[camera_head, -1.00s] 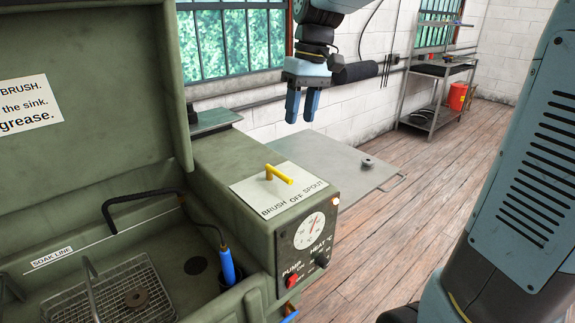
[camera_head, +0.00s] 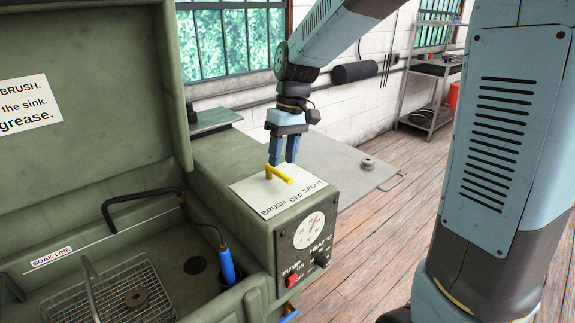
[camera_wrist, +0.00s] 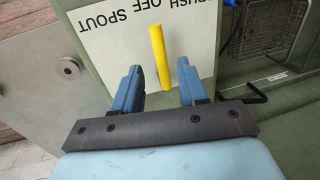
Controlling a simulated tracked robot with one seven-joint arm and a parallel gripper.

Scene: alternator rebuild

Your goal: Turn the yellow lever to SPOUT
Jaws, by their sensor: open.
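The yellow lever (camera_head: 279,175) sits on a white label plate (camera_head: 250,190) on top of the green washer's control box. The plate reads BRUSH, OFF, SPOUT from left to right. The lever's free end points toward OFF. My gripper (camera_head: 282,162) points down just above and behind the lever, its fingers apart. In the wrist view the yellow lever (camera_wrist: 160,60) shows ahead of the gap between the open fingers (camera_wrist: 157,80), between their lines. I cannot tell whether anything touches; the gripper is empty.
The washer's open lid (camera_head: 90,80) rises at the left, above a sink with a wire basket (camera_head: 110,290), a black spout (camera_head: 145,195) and a blue-handled brush (camera_head: 228,265). A grey plate (camera_head: 350,180) lies behind.

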